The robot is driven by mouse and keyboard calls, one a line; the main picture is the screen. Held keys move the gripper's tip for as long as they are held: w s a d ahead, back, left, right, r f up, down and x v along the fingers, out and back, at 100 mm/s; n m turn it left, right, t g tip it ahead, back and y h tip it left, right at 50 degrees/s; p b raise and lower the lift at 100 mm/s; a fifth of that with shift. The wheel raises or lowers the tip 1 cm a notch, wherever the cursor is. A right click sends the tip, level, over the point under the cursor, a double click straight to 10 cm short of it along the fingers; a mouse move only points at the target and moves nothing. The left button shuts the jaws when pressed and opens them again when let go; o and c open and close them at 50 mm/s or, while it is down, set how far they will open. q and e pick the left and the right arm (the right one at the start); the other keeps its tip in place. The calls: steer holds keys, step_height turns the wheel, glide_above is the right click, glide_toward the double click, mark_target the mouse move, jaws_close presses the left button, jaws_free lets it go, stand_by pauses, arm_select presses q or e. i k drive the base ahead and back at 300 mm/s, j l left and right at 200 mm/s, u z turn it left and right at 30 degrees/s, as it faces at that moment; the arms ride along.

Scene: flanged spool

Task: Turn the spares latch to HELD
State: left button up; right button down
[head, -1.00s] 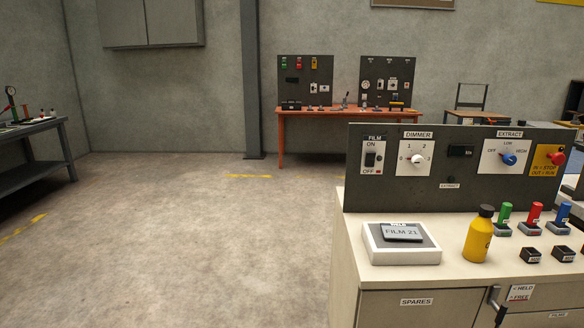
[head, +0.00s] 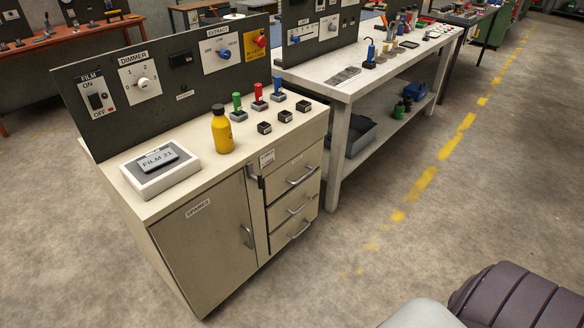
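The spares cupboard door (head: 200,255) is in the front of a cream cabinet, left of centre in the head view. It looks shut and bears a SPARES label (head: 198,208) and a grey handle (head: 248,236). The small dark spares latch (head: 253,173) sits at the door's upper right edge. I cannot tell which setting the latch is at. Neither of my grippers is in view.
Three drawers (head: 293,202) are right of the door. On the cabinet top are a FILM 21 device (head: 160,165), a yellow bottle (head: 222,131) and coloured plugs. A white bench (head: 345,90) stands to the right. The floor (head: 340,250) before the cabinet is clear.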

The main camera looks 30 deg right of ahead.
mark_target(258, 178)
steer(key=z, duration=0.8)
